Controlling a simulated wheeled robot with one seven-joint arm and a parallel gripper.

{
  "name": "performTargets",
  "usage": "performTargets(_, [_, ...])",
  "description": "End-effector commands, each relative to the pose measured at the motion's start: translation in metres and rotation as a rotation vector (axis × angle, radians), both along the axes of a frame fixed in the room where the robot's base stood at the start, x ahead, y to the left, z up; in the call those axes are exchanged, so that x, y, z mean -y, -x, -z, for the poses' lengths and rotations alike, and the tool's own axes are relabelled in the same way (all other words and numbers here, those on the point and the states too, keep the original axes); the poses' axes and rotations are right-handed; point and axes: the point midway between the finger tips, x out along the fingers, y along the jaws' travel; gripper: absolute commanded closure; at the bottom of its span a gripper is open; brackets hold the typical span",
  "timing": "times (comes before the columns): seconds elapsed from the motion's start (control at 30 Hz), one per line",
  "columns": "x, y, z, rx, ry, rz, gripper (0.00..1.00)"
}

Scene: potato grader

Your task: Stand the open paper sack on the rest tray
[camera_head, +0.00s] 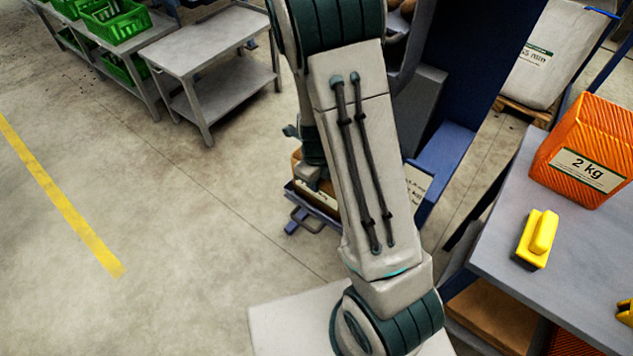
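A brown paper sack (297,168) shows only in part behind my arm, left of the blue machine. A pale label strip shows low on it. A small blue-grey tray (318,217) is under or just in front of it; I cannot tell whether the sack rests on it. My gripper (313,178) is at the sack, seen from behind and mostly covered by my own arm. Its fingertips are hidden, so I cannot tell whether it is shut on the sack. The sack's mouth is hidden too.
A grey table (490,255) at right holds an orange mesh bag (583,150) marked 2 kg and a yellow block-like tool (538,239). A blue machine (450,155) stands behind my arm. A grey cart (205,50) and green crates (115,20) are at upper left. The left floor is clear.

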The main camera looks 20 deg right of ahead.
Motion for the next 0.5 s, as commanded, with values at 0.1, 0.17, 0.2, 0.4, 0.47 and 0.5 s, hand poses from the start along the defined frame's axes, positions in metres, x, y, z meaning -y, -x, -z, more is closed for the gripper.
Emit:
performTargets(0.1, [-0.0002,-0.0002,-0.0013,0.001,-0.001,-0.001,1.00])
performTargets(0.17, [-0.0003,-0.0002,-0.0008,0.001,-0.001,-0.001,1.00])
performTargets(0.2, [-0.0003,-0.0002,0.0005,0.000,0.000,-0.001,1.00])
performTargets(0.4, [-0.0003,0.0000,0.0016,0.000,0.000,-0.002,0.73])
performTargets(0.47, [-0.0003,0.0000,0.0016,0.000,0.000,-0.002,0.73])
performTargets(0.5, [-0.0003,-0.0001,0.0015,0.000,0.000,-0.002,0.73])
